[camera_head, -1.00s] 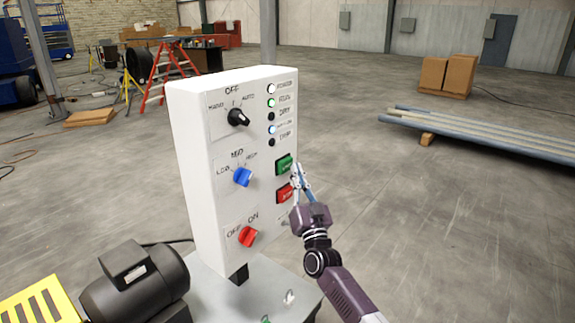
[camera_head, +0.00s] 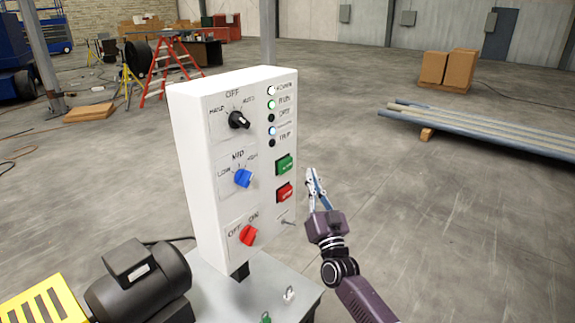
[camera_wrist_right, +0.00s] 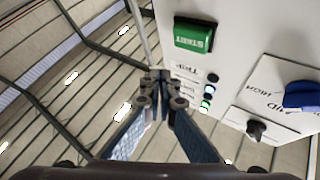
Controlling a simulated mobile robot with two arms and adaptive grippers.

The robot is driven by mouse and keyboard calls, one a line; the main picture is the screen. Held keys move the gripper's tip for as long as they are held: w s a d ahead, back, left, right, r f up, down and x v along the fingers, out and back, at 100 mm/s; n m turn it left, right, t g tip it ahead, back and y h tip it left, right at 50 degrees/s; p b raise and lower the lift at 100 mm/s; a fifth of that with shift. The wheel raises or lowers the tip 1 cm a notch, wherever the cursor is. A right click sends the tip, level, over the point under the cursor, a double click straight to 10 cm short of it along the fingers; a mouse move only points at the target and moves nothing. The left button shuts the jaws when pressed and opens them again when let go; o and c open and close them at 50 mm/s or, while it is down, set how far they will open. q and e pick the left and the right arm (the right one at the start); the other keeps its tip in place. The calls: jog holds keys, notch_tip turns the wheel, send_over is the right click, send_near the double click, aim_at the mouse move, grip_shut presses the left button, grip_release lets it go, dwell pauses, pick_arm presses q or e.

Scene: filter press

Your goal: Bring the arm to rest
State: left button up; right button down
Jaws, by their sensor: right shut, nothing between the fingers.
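My right gripper (camera_head: 315,186) is shut and empty. It stands in the air just to the right of the white control box (camera_head: 185,150), apart from its front face. In the right wrist view the shut fingertips (camera_wrist_right: 160,85) show beside the same box (camera_wrist_right: 270,40). The box carries a green start button (camera_head: 284,165), a red button (camera_head: 284,192), a black knob (camera_head: 238,120), a blue knob (camera_head: 243,178) and a red knob (camera_head: 247,236). The green button also shows in the right wrist view (camera_wrist_right: 193,35). My left gripper is not in view.
The box stands on a grey plate (camera_head: 215,290) with a dark motor (camera_head: 137,280) at its left and a yellow slatted part (camera_head: 45,305) beside it. Pipes (camera_head: 480,130) and cardboard boxes (camera_head: 448,70) lie farther back right. The floor right of my arm is clear.

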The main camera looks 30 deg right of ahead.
dwell(0.7)
jog(key=s+a+f+n+g+y, duration=0.1)
jog(key=s+a+f+g+y, duration=0.15)
jog(key=f, duration=0.95)
jog(key=s+a+f+n+g+y, duration=0.1)
jog(key=s+a+f+n+g, duration=0.15)
jog(key=f, duration=0.95)
jog(key=s+a+f+n+g+y, duration=0.1)
jog(key=s+a+f+g, duration=0.15)
jog(key=f, duration=0.95)
jog(key=s+a+f+n+g+y, duration=0.1)
jog(key=s+a+f+g, duration=0.2)
jog(key=s+f, duration=0.6)
jog(key=s+a+f+g, duration=0.3)
jog(key=s+f, duration=0.3)
jog(key=f, duration=0.5)
jog(key=s+a+f+g, duration=0.2)
jog(key=s+f, duration=0.3)
jog(key=s, duration=0.7)
jog(key=s+a+f+n+g, duration=0.1)
jog(key=s+f, duration=0.4)
jog(key=s, duration=0.7)
jog(key=s+a+f+n+g, duration=0.1)
jog(key=s+a+f+g, duration=0.2)
jog(key=s, duration=0.9)
jog(key=shift+s+f+g+y, duration=0.15)
jog(key=shift+f+g+y, duration=0.2)
jog(key=shift+f+g, duration=0.7)
jog(key=shift+r+n, duration=0.1)
jog(key=shift+n, duration=0.15)
